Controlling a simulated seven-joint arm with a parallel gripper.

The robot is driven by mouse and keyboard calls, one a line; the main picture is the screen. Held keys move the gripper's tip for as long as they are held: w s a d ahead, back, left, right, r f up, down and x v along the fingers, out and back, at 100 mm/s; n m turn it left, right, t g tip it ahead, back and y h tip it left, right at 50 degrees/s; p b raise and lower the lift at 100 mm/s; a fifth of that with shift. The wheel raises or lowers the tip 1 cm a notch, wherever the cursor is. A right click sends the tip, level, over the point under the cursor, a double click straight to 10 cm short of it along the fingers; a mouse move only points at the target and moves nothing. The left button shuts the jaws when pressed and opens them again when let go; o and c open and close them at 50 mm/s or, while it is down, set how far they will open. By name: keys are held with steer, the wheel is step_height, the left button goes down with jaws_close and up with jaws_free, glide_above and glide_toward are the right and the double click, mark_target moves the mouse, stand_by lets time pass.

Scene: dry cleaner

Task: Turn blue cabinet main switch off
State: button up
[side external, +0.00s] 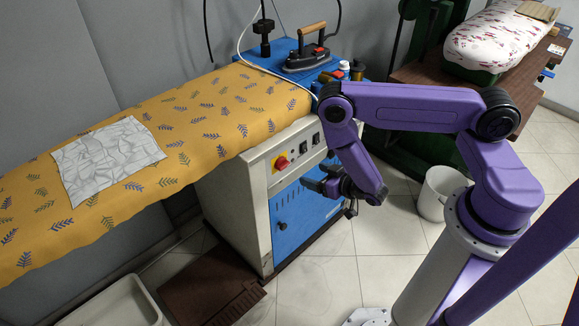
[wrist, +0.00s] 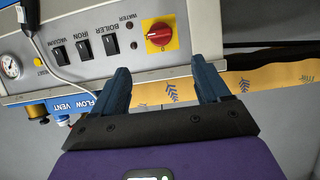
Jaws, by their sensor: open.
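The main switch is a red rotary knob on a yellow plate (side external: 281,163) on the cabinet's pale front panel, near its left end. In the wrist view the red knob (wrist: 158,36) shows beyond my fingertips; its exact setting is hard to read. My gripper (side external: 318,180) is in front of the panel, to the right of the knob in the side view.
Black rocker switches (wrist: 84,49) labelled vacuum, iron and boiler sit left of the knob, beside a gauge (wrist: 11,66). A yellow-covered ironing board (side external: 200,125) holds a grey cloth (side external: 106,158). An iron (side external: 306,52) stands on top. A white bin (side external: 440,190) is right.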

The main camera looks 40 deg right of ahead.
mark_target(285, 165)
steer(key=x, duration=1.2)
steer(key=shift+w+f, duration=0.15)
steer(key=shift+w, duration=0.05)
steer(key=c, duration=1)
